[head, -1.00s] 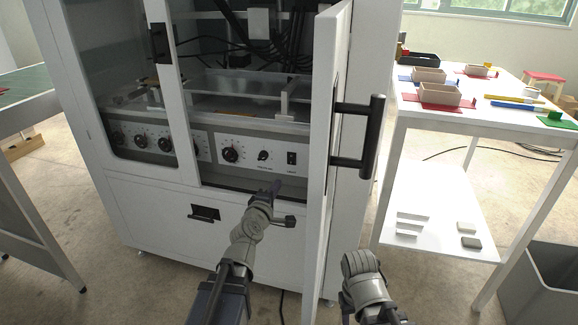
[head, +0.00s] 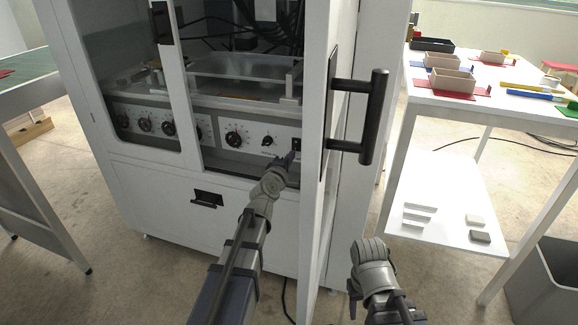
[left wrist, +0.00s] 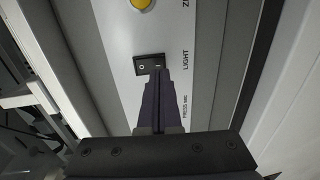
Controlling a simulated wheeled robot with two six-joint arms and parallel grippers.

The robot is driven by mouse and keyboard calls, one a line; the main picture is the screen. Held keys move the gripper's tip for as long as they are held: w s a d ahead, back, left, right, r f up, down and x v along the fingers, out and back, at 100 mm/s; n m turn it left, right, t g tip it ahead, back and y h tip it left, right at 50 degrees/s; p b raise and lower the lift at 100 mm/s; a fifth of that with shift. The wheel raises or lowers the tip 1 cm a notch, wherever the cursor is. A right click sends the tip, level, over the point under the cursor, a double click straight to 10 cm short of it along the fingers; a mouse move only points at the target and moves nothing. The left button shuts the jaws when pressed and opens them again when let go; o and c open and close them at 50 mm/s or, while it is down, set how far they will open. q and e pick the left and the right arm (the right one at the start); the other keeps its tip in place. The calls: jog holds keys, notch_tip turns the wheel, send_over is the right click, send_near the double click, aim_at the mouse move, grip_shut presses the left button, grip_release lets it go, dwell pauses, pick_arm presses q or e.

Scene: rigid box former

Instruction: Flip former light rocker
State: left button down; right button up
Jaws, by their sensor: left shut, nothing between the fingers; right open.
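The light rocker (left wrist: 149,65) is a small black switch on a pale panel, labelled LIGHT in the left wrist view. In the head view the rocker (head: 296,145) is at the right end of the former's control panel, partly behind my fingers. My left gripper (head: 291,157) is shut and empty. Its dark fingertips (left wrist: 160,74) overlap the right part of the rocker in the left wrist view; I cannot tell whether they touch it. My right gripper (head: 353,300) is low in the head view, outside the open door and away from the panel; its fingers show poorly.
The open cabinet door (head: 318,150) with its black handle (head: 371,118) stands just right of my left arm. Round knobs (head: 233,139) line the panel left of the rocker. A white table (head: 474,113) with small trays stands at right, a grey bin (head: 540,290) below.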

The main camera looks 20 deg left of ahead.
pick_arm(q)
jog(key=shift+w+f, duration=0.15)
jog(key=shift+w, duration=1.25)
pick_arm(e)
jog(key=shift+w+d+f, duration=0.2)
jog(key=shift+w, duration=0.1)
pick_arm(q)
jog(key=shift+w, duration=0.1)
jog(key=shift+w+f, duration=0.1)
jog(key=shift+w, duration=0.05)
jog(key=b, duration=0.2)
send_near(296, 150)
jog(key=s+f, duration=0.2)
jog(key=s, duration=0.4)
jog(key=shift+s+a+f, duration=0.15)
jog(key=shift+s+f, duration=0.15)
jog(key=shift+s, duration=0.1)
pick_arm(e)
jog(key=s+a+f, duration=0.2)
jog(key=shift+s+a, duration=0.1)
jog(key=shift+s, duration=0.2)
